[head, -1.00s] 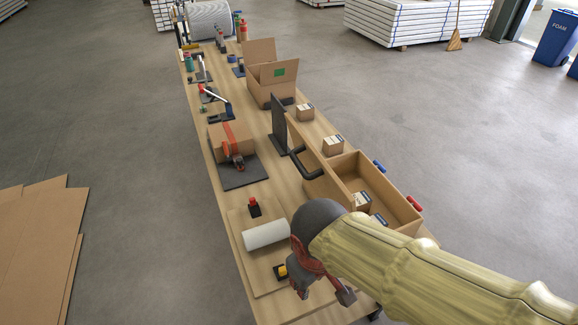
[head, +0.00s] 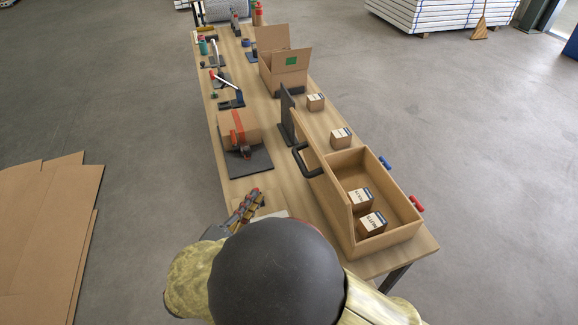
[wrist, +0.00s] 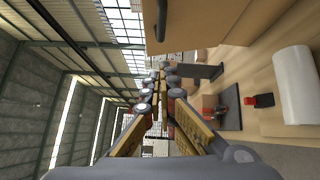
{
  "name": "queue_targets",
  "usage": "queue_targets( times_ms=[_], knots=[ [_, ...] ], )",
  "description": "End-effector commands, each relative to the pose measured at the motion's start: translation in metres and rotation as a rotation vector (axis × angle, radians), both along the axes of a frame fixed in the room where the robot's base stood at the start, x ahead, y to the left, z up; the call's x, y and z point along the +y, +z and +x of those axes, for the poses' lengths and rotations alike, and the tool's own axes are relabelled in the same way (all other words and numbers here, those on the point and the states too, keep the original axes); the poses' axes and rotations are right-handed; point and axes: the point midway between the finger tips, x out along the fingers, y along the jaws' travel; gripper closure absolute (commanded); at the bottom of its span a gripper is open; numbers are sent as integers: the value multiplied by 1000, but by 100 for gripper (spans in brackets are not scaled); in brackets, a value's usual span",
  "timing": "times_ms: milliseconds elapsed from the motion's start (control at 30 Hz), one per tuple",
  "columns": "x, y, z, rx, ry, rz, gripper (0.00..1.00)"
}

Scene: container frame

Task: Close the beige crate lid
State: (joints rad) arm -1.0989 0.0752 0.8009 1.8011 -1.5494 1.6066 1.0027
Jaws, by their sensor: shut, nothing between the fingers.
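The beige crate (head: 408,234) stands open on the right side of the table. Its lid (head: 327,162) is raised on the crate's left side, and a black handle (head: 301,161) sticks out of its left face. Two small labelled boxes (head: 366,209) lie inside the crate. My gripper (head: 253,194) is to the left of the lid, apart from it, and points up the table. It is shut and empty. In the wrist view, my gripper's fingers (wrist: 160,75) meet below the lid (wrist: 205,22) and its handle (wrist: 161,20). My arm hides part of the near table in the head view.
A dark upright panel (head: 287,115) stands just beyond the lid. A taped carton (head: 235,128) on a dark plate (head: 246,165) lies to the left. An open carton (head: 285,77) stands farther back.

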Motion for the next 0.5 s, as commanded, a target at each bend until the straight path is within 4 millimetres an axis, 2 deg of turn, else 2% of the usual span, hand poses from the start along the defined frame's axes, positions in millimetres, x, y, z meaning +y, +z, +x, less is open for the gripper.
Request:
queue_targets(
  times_ms=[133,267,500],
  knots=[
    [-4,3,0,-47,-7,51,100],
    [-9,4,9,-49,-9,57,100],
    [-32,5,46,-46,-12,56,100]
  ],
)
